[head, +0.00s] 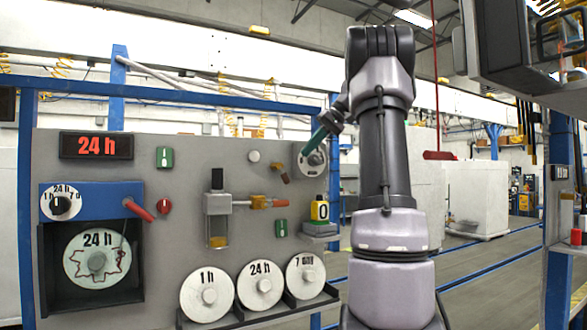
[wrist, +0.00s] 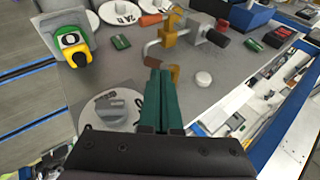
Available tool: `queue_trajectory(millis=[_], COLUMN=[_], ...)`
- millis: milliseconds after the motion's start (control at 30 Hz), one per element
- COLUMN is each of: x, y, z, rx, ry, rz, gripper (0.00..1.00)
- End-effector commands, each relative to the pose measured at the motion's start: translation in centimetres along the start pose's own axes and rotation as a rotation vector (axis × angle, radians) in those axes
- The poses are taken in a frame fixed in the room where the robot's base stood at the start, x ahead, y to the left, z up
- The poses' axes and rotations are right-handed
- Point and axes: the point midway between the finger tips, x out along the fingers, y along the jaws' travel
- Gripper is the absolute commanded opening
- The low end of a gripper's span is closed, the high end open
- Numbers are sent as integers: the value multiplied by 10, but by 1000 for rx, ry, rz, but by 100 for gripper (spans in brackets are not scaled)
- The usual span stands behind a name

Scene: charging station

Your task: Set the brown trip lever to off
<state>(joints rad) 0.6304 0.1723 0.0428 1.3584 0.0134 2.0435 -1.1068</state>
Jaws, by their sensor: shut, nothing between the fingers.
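A small brown lever (head: 279,170) sits on the grey panel, left of a round pale dial (head: 312,168). In the wrist view the brown lever (wrist: 175,74) shows just beyond the fingertips, partly hidden by them; contact cannot be told. The dial also shows in the wrist view (wrist: 103,110), left of the fingers. My gripper (head: 298,156) has green fingers, shut and empty, reaching over the dial from the upper right. In the wrist view, the fingers (wrist: 161,72) lie side by side. The lever's set position cannot be read.
A white round knob (head: 254,156) is left of the lever. An orange-handled valve (head: 262,202) sits lower on the panel. Several white discs line the bottom. Open floor lies right of my arm.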

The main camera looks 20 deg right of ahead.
Motion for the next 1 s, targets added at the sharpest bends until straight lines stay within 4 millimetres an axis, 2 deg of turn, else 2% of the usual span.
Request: queue_trajectory(millis=[33,100,200,267,467,800,1000], x=[-21,-43,-58,-59,-31,38,62], y=[-3,-4,-4,-3,5,24,11], z=[-4,-8,-11,-11,-14,-21,-17], rx=[-50,-94,-122,-126,-126,-124,-126], ry=[34,66,89,92,89,89,90], rz=[97,200,273,286,283,281,281], gripper=[0,0,0,0,0,0,0])
